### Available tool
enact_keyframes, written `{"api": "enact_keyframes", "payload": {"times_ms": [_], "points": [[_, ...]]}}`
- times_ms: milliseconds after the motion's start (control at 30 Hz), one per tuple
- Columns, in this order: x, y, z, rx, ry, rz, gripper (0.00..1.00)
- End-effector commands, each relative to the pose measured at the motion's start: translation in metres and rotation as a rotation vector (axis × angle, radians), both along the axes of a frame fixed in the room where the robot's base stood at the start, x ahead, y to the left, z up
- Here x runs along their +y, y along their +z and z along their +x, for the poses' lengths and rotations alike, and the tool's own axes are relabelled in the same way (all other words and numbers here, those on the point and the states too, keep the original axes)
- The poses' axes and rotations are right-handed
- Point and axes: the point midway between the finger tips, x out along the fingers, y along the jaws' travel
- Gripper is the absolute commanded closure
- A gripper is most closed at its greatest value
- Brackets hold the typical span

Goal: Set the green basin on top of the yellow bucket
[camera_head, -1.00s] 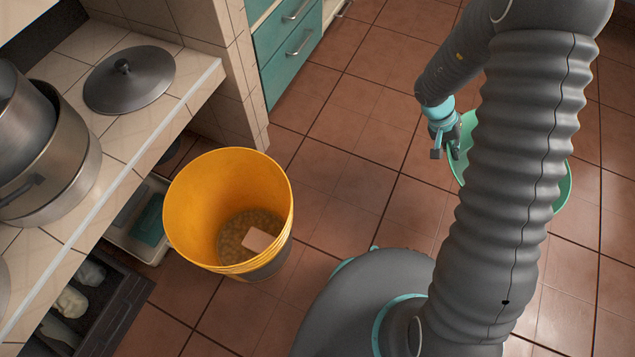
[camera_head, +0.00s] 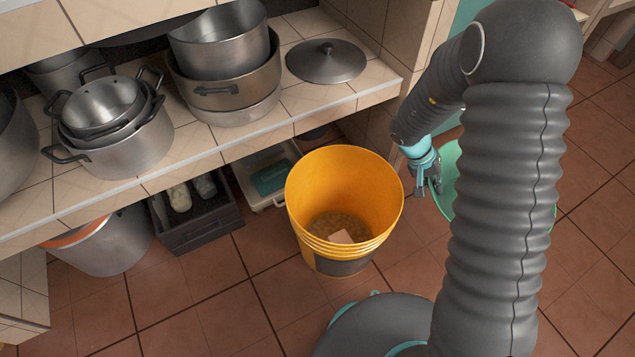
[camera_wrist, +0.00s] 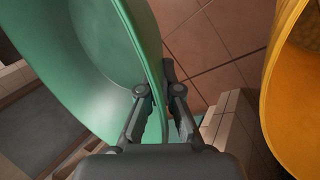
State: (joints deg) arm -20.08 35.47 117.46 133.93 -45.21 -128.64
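The green basin (camera_head: 448,190) is held up to the right of the bucket in the head view, largely hidden behind my arm. My gripper (camera_head: 434,184) is shut on its left rim. In the wrist view the basin's wall (camera_wrist: 105,45) runs between the fingers of my gripper (camera_wrist: 160,92). The yellow bucket (camera_head: 345,172) stands upright on the floor, open at the top, with brownish contents and a pale block inside. Its side also shows at the right of the wrist view (camera_wrist: 295,100). The basin and bucket are apart.
A tiled counter (camera_head: 300,105) runs along the left and back, with steel pots (camera_head: 125,135) and a flat lid (camera_head: 326,62) on it. A dark crate (camera_head: 197,222) and a white tray (camera_head: 265,178) sit below. The tiled floor (camera_head: 210,300) in front is clear.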

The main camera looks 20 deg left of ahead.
Motion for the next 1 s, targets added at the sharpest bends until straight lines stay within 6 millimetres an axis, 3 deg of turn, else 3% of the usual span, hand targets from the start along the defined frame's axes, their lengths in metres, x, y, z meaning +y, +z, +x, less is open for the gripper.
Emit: {"api": "enact_keyframes", "payload": {"times_ms": [33,200,367,600,800,1000], "points": [[0.025,0.013,-0.004,-0.004,0.058,0.0,1.0],[0.094,0.04,-0.026,-0.005,0.232,-0.003,1.0],[0.148,0.062,-0.053,-0.006,0.379,-0.006,1.0],[0.227,0.101,-0.115,-0.008,0.626,-0.011,1.0],[0.271,0.126,-0.166,-0.009,0.8,-0.013,1.0],[0.289,0.137,-0.193,-0.01,0.886,-0.016,1.0]]}}
